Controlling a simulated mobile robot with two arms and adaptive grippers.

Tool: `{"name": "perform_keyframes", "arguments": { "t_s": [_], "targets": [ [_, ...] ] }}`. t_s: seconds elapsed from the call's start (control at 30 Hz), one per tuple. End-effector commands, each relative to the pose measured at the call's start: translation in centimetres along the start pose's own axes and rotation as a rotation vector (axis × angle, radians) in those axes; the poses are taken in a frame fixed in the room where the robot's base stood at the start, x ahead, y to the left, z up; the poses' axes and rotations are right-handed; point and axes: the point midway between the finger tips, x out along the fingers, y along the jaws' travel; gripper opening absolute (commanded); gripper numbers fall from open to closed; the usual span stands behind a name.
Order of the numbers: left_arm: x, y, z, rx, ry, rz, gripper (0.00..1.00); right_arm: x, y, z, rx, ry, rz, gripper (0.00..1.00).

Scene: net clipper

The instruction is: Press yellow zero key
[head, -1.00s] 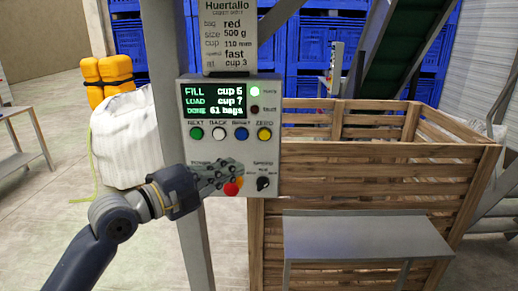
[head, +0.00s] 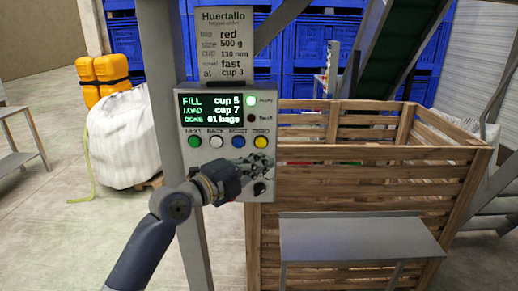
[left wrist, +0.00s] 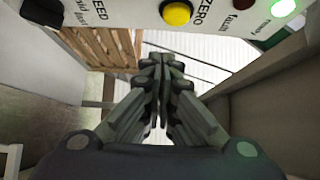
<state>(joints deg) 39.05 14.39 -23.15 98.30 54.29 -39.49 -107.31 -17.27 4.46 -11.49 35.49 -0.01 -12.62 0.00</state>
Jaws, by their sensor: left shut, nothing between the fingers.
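The yellow key (head: 261,142) labelled ZERO is the rightmost in the row of round keys on the grey control panel (head: 189,174). It also shows at the top of the left wrist view (left wrist: 177,13). My left gripper (head: 262,164) is shut and empty, in front of the panel's lower right, below the yellow key in the head view. In the left wrist view its closed fingertips (left wrist: 162,62) are just below the yellow key in the picture, with a gap between. Whether the fingertips touch the panel I cannot tell. My right gripper is not in view.
Green (head: 194,141), white (head: 216,141) and blue (head: 238,141) keys sit left of the yellow one. The black speed knob (head: 260,188) is below. A wooden crate (head: 340,185) stands behind to the right, with a grey shelf (head: 355,232) before it.

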Motion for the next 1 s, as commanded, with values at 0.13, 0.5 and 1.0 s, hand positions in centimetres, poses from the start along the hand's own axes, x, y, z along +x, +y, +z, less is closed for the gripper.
{"name": "perform_keyframes", "arguments": {
  "t_s": [0.13, 0.5, 1.0],
  "targets": [
    [1.3, -0.2, 1.6, -0.003, -0.002, 0.000, 0.00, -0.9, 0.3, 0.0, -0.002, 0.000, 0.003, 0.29],
    [2.5, 0.0, 2.9, 0.000, -0.001, -0.001, 0.00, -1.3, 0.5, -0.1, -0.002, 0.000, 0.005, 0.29],
    [3.0, 0.6, 3.3, 0.003, 0.000, -0.001, 0.00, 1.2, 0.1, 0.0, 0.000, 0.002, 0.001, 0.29]
  ]
}}
